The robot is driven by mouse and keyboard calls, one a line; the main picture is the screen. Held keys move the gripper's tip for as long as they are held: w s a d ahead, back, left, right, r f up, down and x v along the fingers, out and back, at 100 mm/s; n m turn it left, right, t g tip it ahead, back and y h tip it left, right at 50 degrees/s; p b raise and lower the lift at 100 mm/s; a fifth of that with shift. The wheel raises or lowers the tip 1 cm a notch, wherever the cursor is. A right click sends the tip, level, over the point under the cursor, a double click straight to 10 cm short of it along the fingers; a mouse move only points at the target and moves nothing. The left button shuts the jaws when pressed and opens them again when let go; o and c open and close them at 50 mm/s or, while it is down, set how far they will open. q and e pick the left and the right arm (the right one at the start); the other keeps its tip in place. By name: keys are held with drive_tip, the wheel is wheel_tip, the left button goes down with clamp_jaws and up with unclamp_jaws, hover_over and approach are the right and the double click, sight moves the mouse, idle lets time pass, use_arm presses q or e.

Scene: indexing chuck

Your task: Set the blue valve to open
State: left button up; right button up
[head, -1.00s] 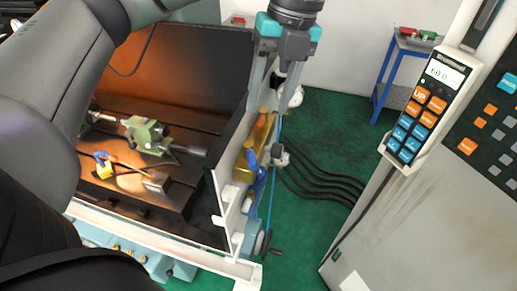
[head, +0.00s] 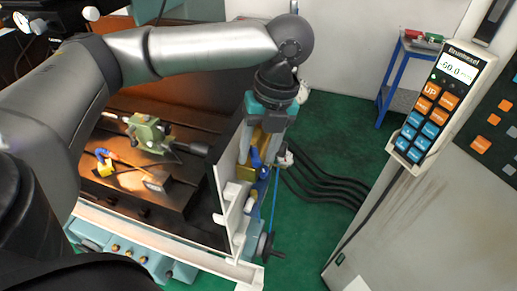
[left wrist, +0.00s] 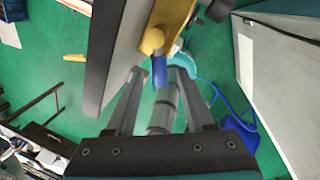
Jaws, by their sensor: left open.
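The blue valve handle (head: 256,159) stands at the right side of the machine enclosure, next to a yellow part. In the left wrist view the blue handle (left wrist: 160,74) hangs below a yellow fitting and appears between my fingertips. My left gripper (head: 262,148) points down just above the valve, its fingers partly hidden by its own body. In the left wrist view its two fingers (left wrist: 158,78) are apart, with nothing clearly gripped. I cannot tell whether they touch the handle. My right gripper is not in view.
The white enclosure wall (head: 228,185) stands close to the left of the valve. A green vise (head: 148,133) sits inside the machine. Black cables (head: 320,185) cross the green floor to the right. A control cabinet with a handheld pendant (head: 436,105) stands further right.

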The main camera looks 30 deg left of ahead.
use_arm(q)
clamp_jaws()
idle(0.4)
